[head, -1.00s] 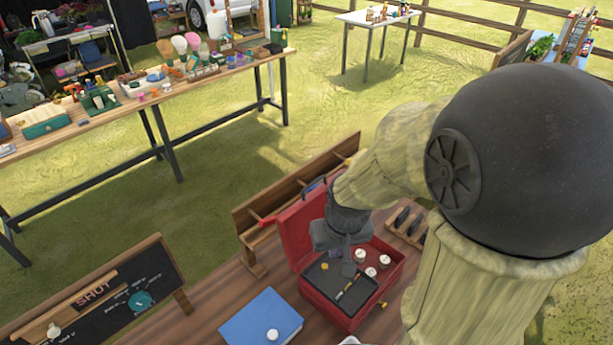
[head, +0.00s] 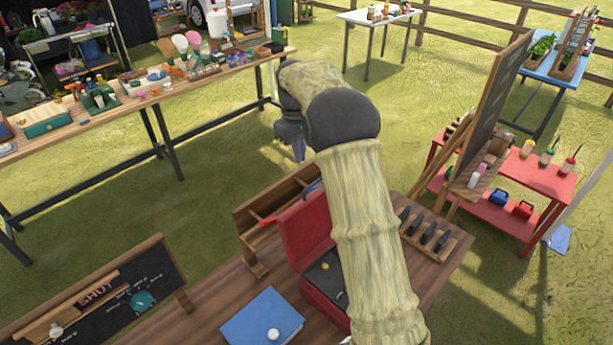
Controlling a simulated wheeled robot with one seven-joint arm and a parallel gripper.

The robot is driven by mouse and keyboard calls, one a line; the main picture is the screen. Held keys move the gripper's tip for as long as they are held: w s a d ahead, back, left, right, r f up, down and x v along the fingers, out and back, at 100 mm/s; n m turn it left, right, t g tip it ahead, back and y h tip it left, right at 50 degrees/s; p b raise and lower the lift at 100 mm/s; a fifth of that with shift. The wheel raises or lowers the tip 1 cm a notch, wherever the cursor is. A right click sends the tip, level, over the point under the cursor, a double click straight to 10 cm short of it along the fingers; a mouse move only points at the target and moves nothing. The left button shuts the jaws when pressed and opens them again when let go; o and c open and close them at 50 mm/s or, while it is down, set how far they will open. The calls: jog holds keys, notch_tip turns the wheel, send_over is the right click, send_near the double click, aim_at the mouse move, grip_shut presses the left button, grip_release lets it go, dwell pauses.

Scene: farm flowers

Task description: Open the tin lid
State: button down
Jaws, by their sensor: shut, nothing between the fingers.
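A flat blue box (head: 258,318), which may be the tin, lies on the brown wooden table with a round white knob (head: 273,334) on its top near the front; its lid looks closed. Beside it on the right is a red metal box (head: 318,293) with its lid (head: 305,228) standing up open; a dark tray (head: 322,270) shows inside. My arm hides the right part of the red box. My gripper (head: 299,150) is raised behind the table, well clear of both boxes, shut and empty, its fingers partly hidden by my arm.
A wooden rack (head: 262,222) stands behind the red box. A rack of dark-handled tools (head: 430,232) lies on the right. Bare tabletop (head: 215,312) shows left of the blue box.

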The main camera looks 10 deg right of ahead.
jog(key=w, duration=0.1)
jog(key=w+a+n, duration=0.1)
jog(key=w, duration=0.1)
jog(key=shift+g, duration=0.3)
jog(key=s+d+f+p, duration=0.2)
jog(key=s+f+p, duration=0.2)
jog(key=f, duration=0.4)
jog(key=shift+d+p, duration=0.35)
jog(key=shift+p, duration=0.15)
jog(key=shift+d+f, duration=0.1)
